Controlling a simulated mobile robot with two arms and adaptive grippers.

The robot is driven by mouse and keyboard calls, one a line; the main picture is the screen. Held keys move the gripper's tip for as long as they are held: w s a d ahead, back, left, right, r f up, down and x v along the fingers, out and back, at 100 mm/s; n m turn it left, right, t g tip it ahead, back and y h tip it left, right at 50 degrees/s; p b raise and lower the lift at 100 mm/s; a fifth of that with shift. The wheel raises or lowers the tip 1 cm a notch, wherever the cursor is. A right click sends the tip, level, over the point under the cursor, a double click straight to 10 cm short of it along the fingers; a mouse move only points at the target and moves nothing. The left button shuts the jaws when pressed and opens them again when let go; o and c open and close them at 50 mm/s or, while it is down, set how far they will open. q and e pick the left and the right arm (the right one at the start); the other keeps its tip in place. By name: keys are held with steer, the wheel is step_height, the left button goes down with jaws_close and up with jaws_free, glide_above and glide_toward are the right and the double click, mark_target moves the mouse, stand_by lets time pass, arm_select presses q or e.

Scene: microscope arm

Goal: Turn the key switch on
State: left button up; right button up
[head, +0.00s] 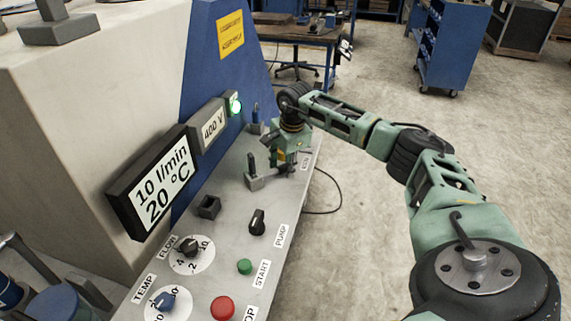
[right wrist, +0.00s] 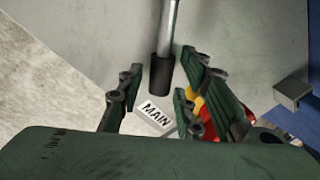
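My right gripper (head: 284,164) points down over the far end of the sloped grey control panel (head: 222,205). In the right wrist view its two green fingers (right wrist: 160,85) are apart, with a metal rod with a black end (right wrist: 161,72) showing between them. I cannot tell whether the fingers touch the rod. A white MAIN label (right wrist: 155,112) lies below it. A red and yellow part (right wrist: 238,118) is partly hidden behind the right finger. I cannot make out a key switch for certain; the gripper covers part of the panel. My left gripper is out of view.
Nearer on the panel are the PUMP knob (head: 257,222), green START button (head: 244,267), red button (head: 223,308), FLOW dial (head: 189,248) and TEMP dial (head: 165,302). A grey block with a dark lever (head: 252,172) stands close left of the gripper. Displays (head: 160,188) line the panel's left side.

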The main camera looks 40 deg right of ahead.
stand_by(0.3)
steer(key=shift+r, duration=0.3)
steer(key=r, duration=0.3)
steer(key=s+r, duration=0.1)
steer(key=r, duration=0.3)
steer(key=s+r, duration=0.1)
steer(key=r, duration=0.3)
steer(key=shift+s+a+r, duration=0.1)
steer(key=shift+s+a, duration=0.05)
steer(key=shift+a, duration=0.1)
